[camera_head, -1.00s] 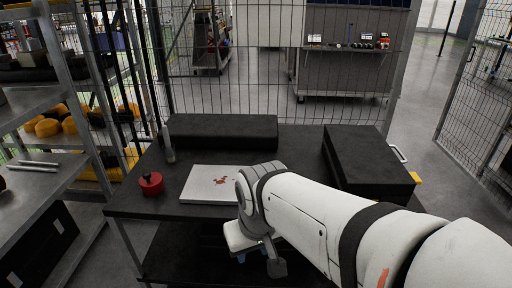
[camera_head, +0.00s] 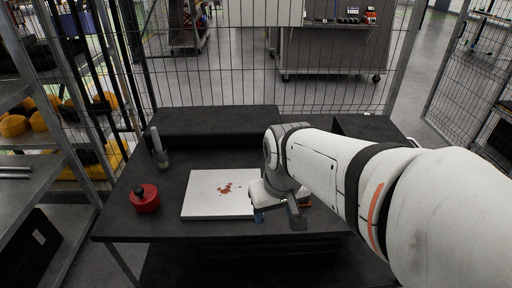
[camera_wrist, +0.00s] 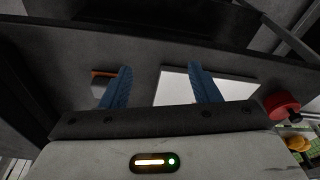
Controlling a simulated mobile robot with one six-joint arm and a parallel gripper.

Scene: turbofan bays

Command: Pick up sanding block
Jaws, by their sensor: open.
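A small grey block with an orange edge (camera_wrist: 101,84), which looks like the sanding block, lies on the dark table in the wrist view. It is left of my gripper (camera_wrist: 162,72) and partly covered by the left blue finger. My gripper is open with nothing between its fingers; it hangs above the table in the head view (camera_head: 260,214).
A white panel with reddish-brown spots (camera_head: 205,203) lies beside my gripper. A red round item with a black knob (camera_head: 145,201) and a small upright bottle (camera_head: 160,150) stand to its left. A long black block (camera_head: 215,124) lines the table's back, before a wire fence.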

